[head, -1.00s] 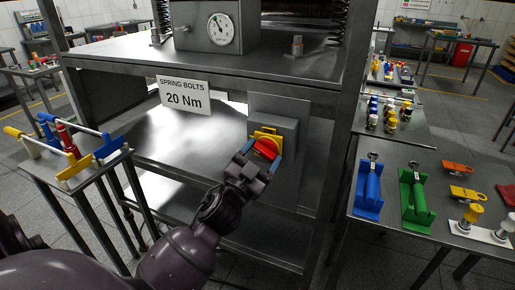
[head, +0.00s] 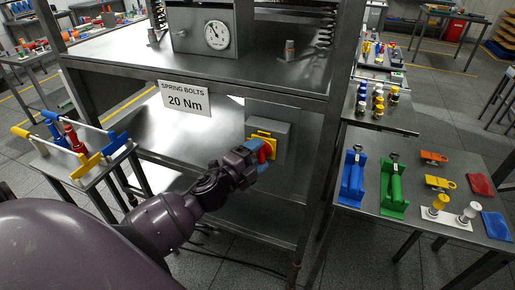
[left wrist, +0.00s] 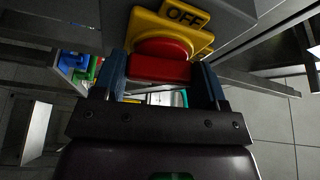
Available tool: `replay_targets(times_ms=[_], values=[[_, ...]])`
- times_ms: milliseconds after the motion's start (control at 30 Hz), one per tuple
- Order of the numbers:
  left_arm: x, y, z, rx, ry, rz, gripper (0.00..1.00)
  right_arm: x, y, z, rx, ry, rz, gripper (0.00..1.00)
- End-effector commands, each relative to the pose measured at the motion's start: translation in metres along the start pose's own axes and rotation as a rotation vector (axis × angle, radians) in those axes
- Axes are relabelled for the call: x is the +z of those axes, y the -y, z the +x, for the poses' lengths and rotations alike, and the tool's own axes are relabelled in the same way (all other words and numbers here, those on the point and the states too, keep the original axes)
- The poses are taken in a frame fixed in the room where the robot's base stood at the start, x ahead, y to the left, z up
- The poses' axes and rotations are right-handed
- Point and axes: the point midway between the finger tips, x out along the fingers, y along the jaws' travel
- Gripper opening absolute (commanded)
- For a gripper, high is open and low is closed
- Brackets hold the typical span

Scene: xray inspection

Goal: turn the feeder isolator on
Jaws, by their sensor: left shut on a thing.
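The feeder isolator is a grey box (head: 283,136) on the lower part of the steel frame, with a yellow plate (head: 261,136) and a red knob (head: 268,149) on its front. In the left wrist view the red knob (left wrist: 160,66) sits below the word OFF on the yellow plate (left wrist: 143,28). My left gripper (head: 259,154) is at the knob, its blue fingers on either side of it, shut on it. The gripper (left wrist: 162,72) hides part of the knob in the head view. My right gripper is not in view.
A gauge (head: 216,33) is on the upper shelf. A small table (head: 82,165) with handled tools stands left; a table (head: 420,220) with blue and green devices stands right.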

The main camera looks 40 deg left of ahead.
Motion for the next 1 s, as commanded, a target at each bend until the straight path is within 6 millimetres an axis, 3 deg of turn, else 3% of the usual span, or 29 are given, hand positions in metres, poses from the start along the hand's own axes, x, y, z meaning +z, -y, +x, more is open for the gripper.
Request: replay_targets(times_ms=[133,400,967,1000], values=[[-0.0002,0.0004,-0.0001,0.036,-0.002,0.085,0.42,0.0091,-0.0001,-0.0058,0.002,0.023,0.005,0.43],[-0.0005,-0.0002,0.0,0.073,-0.001,0.172,0.42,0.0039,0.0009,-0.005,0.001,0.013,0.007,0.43],[-0.0006,-0.0002,-0.0001,0.081,-0.001,0.195,0.42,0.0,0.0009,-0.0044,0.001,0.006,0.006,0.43],[-0.0006,-0.0002,-0.0001,0.081,-0.001,0.195,0.72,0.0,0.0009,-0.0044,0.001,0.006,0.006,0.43]])
